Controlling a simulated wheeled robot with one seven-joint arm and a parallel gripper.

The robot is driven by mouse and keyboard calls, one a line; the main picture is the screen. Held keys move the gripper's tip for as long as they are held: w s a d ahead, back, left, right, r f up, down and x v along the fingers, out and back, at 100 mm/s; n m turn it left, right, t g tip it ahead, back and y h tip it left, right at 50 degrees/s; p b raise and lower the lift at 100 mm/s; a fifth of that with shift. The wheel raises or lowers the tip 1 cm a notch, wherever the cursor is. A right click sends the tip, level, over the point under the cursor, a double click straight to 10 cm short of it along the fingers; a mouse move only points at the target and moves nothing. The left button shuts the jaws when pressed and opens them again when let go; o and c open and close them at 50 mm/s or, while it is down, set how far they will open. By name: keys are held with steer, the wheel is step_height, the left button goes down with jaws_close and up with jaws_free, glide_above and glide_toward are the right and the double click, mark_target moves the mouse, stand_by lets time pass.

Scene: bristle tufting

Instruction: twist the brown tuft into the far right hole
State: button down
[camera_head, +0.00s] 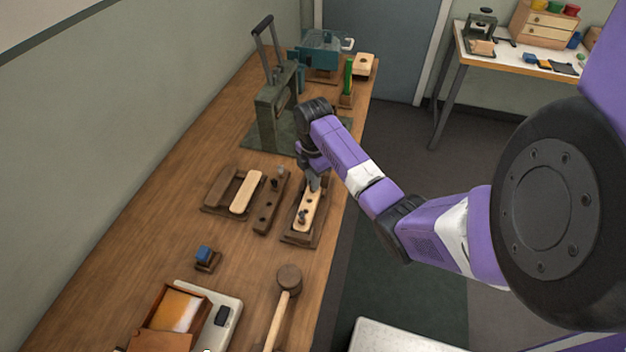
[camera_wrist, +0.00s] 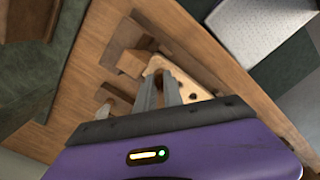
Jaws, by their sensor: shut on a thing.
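My gripper (camera_head: 315,184) points down over the far end of a pale wooden brush block (camera_head: 309,206), which lies in a dark wooden holder (camera_head: 289,238). The block has dark holes, and a dark tuft (camera_head: 302,215) stands at its near part. In the wrist view the fingers (camera_wrist: 163,92) are close together over the pale block (camera_wrist: 185,84), with one hole showing beside them. The fingers are shut on the brown tuft, which is mostly hidden by them. I cannot tell whether its end is inside a hole.
A dark rack (camera_head: 266,213) with holes stands just left of the holder. Farther left is a tray (camera_head: 217,199) with a pale block. A mallet (camera_head: 283,300), a blue-topped piece (camera_head: 204,254) and an open box (camera_head: 168,330) are nearer. A dark green press (camera_head: 268,120) stands behind.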

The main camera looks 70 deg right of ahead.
stand_by(0.3)
steer(key=c, duration=1.1)
jaws_free()
steer(key=shift+o, duration=0.2)
steer(key=shift+r+p, duration=0.75)
steer(key=shift+r, duration=2.75)
